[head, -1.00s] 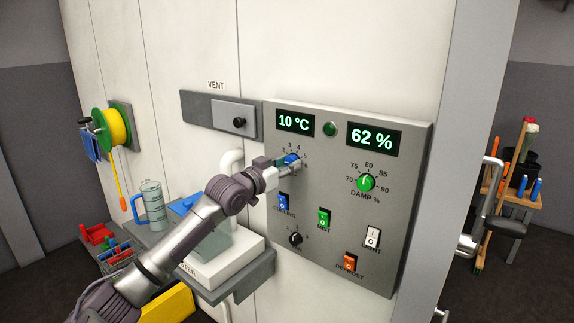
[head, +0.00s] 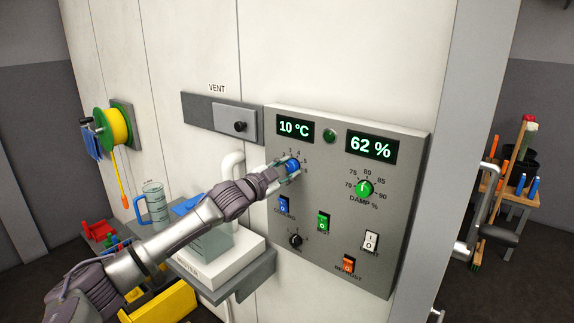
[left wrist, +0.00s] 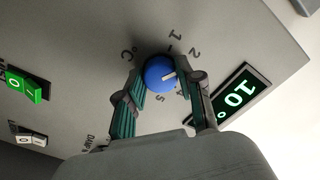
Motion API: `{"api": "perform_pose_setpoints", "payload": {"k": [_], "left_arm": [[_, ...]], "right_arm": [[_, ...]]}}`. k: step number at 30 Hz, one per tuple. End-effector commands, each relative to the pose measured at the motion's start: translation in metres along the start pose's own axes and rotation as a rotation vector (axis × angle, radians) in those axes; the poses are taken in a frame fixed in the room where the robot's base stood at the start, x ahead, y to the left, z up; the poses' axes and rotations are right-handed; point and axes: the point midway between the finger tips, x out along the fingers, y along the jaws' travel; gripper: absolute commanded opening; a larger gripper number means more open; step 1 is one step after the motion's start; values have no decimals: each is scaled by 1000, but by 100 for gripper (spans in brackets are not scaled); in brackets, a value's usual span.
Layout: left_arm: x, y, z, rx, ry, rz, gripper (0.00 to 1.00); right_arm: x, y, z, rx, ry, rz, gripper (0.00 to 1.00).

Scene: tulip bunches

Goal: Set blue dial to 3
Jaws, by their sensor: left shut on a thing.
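The blue dial (head: 292,165) sits on the grey control panel (head: 325,205), below the 10 °C display (head: 295,130). My left gripper (head: 289,168) is shut on the blue dial, one finger on each side. In the left wrist view the dial (left wrist: 158,74) shows between the fingertips (left wrist: 165,80). Its white mark points right, between the 2 and the 4. A finger hides the 3 there. My right gripper is not in view.
The green DAMP dial (head: 365,188) is to the right. Below are the blue cooling switch (head: 284,204), green switch (head: 323,222), black knob (head: 296,240) and orange switch (head: 348,264). A shelf (head: 240,280) juts out under my arm.

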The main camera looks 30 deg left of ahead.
Motion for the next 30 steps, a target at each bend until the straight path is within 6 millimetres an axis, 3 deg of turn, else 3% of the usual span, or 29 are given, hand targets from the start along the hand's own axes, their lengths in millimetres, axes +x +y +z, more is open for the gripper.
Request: {"api": "perform_pose_setpoints", "payload": {"k": [18,30], "left_arm": [[0,-1,-1,526,1,0,2],[0,0,0,671,0,1,2]], "right_arm": [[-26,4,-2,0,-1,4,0],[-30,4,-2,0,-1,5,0]]}}
